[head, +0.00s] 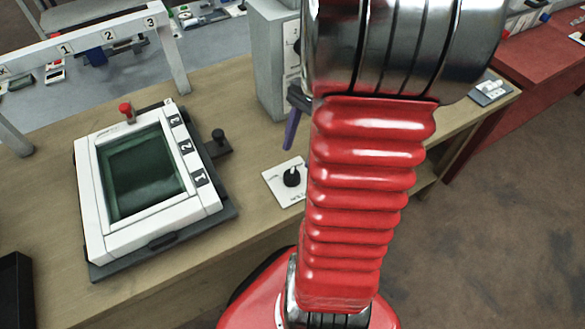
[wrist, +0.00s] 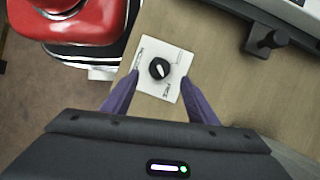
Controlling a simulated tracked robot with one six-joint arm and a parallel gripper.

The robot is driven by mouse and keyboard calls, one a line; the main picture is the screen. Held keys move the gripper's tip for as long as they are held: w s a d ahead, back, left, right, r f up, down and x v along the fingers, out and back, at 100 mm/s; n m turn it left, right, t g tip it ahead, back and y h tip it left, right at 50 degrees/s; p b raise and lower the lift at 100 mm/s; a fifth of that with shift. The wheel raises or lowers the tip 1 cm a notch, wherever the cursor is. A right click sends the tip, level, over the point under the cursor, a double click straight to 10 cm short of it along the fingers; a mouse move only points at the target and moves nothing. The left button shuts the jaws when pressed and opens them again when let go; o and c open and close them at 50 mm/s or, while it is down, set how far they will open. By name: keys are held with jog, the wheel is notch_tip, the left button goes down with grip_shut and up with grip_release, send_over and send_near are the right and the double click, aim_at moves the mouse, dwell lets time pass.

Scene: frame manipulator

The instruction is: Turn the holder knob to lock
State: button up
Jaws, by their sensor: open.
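The holder knob (wrist: 159,69) is a round black knob with a white pointer mark on a white labelled plate (wrist: 150,91), which lies on the wooden table. In the head view the knob (head: 291,177) stands on its plate (head: 279,189) just left of my red arm. My gripper (wrist: 161,82) is open and empty in the wrist view. Its two purple fingers are apart on either side of the plate's lower part, with the knob a little beyond the fingertips between them. In the head view one purple finger (head: 292,130) shows above the plate; the rest is hidden behind my arm.
A white frame with a dark green screen (head: 145,176) and numbers lies on the table at left. It has a red knob (head: 126,110) at its top, and a black lever (head: 218,138) stands beside it. A grey box (head: 272,60) stands behind the plate. The table around the plate is clear.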

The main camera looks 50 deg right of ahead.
aim_at(293, 171)
jog(key=x, duration=0.6)
jog(key=shift+a+f, duration=0.2)
jog(key=shift+f, duration=0.15)
jog(key=c, duration=1.1)
